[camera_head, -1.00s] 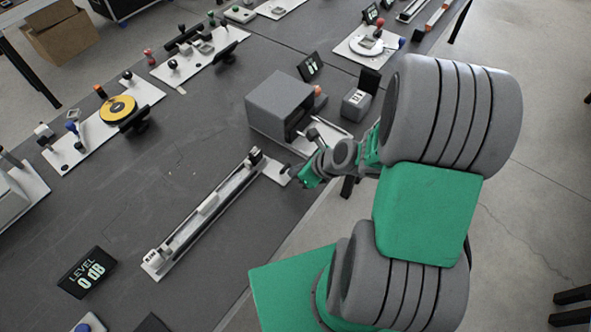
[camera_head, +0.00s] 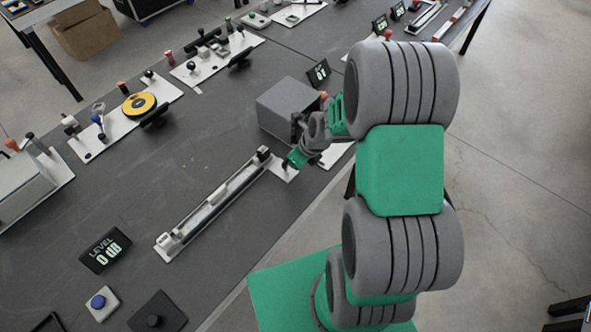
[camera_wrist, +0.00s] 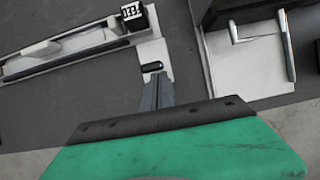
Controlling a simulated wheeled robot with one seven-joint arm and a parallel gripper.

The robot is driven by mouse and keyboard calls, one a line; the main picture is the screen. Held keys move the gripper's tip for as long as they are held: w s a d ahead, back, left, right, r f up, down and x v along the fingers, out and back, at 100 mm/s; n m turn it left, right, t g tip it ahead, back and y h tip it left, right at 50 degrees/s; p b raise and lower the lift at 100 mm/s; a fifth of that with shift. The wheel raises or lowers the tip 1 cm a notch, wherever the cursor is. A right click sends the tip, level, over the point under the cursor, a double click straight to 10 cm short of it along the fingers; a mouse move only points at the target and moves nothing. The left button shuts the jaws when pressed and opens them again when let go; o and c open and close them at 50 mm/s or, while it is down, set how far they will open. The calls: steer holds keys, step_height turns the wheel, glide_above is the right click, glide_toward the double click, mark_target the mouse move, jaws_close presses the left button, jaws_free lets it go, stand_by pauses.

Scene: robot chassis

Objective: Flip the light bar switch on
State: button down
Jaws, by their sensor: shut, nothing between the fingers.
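The long light bar (camera_head: 214,205) lies in a white tray near the table's front edge. A white plate (camera_head: 285,172) joins its far right end. In the wrist view the light bar (camera_wrist: 68,45) runs in from the left, and a small black lever (camera_wrist: 152,67), seemingly its switch, sits on the white plate (camera_wrist: 154,50). My gripper (camera_wrist: 156,80) is shut and empty, with its tips just below the lever; I cannot tell if they touch it. In the head view my gripper (camera_head: 291,163) is low over the plate.
A grey box (camera_head: 287,108) stands just beyond my gripper. A white base with a metal handle (camera_wrist: 238,45) lies to the right in the wrist view. A level display (camera_head: 104,250) and blue button (camera_head: 98,301) are at the lower left.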

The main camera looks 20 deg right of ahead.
steer(key=shift+w+a+r, duration=0.15)
steer(key=shift+w+a, duration=0.35)
steer(key=shift+a, duration=0.2)
steer(key=shift+r+p, duration=0.45)
steer(key=shift+r, duration=0.35)
steer(key=shift+p, duration=0.3)
steer(key=w+a+r+v, duration=0.1)
steer(key=w+v, duration=0.1)
steer(key=v, duration=0.9)
steer(key=shift+r+p, duration=0.2)
steer(key=shift+p, duration=0.1)
